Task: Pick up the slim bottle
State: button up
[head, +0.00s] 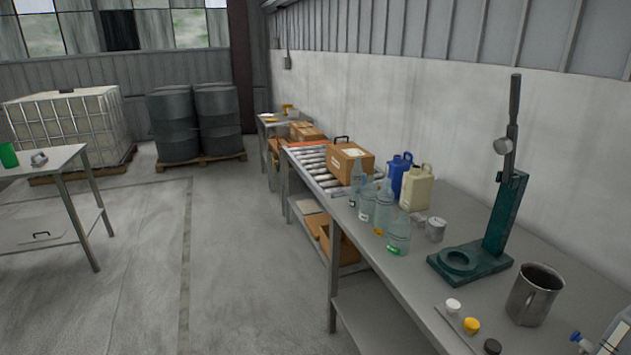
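Several clear, pale blue bottles stand upright close together at the left edge of the grey workbench (465,232). The rearmost bottle (357,182) looks narrow. In front of it are a bottle with a pale label (366,203), a bottle with an orange label (383,212) and a broader bottle with a green label (398,237). They partly overlap, and I cannot tell for certain which is the slim bottle. My gripper is not in view.
Behind the bottles stand a blue jug (399,172) and a cream canister (416,188). A green press stand (472,262), a metal mug (535,295) and loose caps (471,325) are nearer. A cardboard box (349,162) sits on rollers beyond. The floor (235,270) left of the bench is clear.

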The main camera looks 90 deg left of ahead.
aim_at(357, 172)
jog(key=u, duration=2.3)
jog(key=i+l+u, duration=0.25)
jog(key=l+u, duration=0.25)
jog(key=l, duration=0.25)
jog(key=i+l+u, duration=0.2)
jog(key=l, duration=0.2)
